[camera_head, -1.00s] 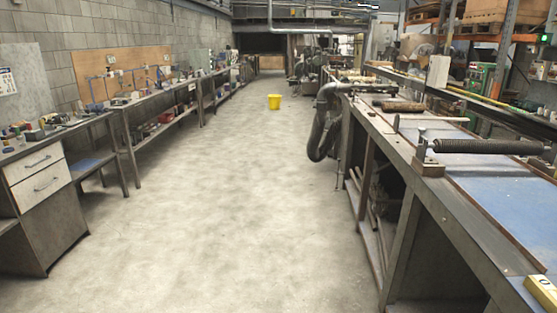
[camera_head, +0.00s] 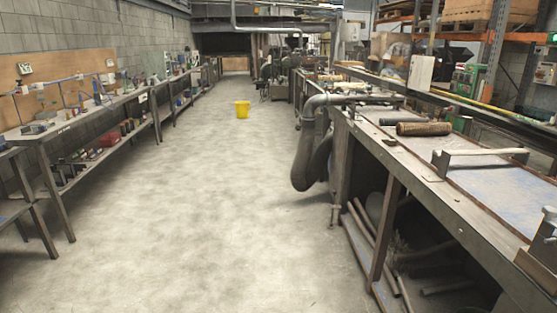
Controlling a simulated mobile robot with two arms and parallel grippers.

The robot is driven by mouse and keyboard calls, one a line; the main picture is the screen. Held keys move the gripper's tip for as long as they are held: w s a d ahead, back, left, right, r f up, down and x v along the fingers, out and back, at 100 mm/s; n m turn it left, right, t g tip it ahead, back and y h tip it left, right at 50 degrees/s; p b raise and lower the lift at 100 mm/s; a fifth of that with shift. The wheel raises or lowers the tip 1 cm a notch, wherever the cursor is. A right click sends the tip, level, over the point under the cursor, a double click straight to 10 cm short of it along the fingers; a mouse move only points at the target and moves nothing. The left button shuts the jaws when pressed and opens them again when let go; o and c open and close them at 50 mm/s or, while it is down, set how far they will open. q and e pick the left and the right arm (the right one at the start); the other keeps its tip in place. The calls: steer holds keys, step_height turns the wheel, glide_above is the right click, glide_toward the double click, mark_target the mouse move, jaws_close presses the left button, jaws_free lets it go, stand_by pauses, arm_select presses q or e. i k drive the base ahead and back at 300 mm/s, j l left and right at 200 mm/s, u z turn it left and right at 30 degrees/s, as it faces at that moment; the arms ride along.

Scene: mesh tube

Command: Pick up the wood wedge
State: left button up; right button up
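I cannot clearly make out a wood wedge in this view. On the right workbench (camera_head: 445,210) lies a brown roller-shaped piece (camera_head: 424,128). Nearer stands a pale wooden bar (camera_head: 485,152) with an upright piece at its left end. Either is too small to identify surely, and neither looks clearly like a wedge. Neither of my grippers shows.
A clear concrete aisle (camera_head: 185,210) runs ahead between the benches. A thick dark hose (camera_head: 305,160) hangs from the right bench into the aisle. The left bench (camera_head: 90,117) carries small tools.

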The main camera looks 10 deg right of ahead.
mark_target(390, 143)
steer(key=i+z, duration=0.15)
steer(key=i, duration=0.4)
steer(key=i+z, duration=0.2)
steer(key=i, duration=0.4)
steer(key=i+z, duration=0.15)
steer(key=i, duration=0.45)
steer(key=i+j+z, duration=0.15)
steer(key=i, duration=0.4)
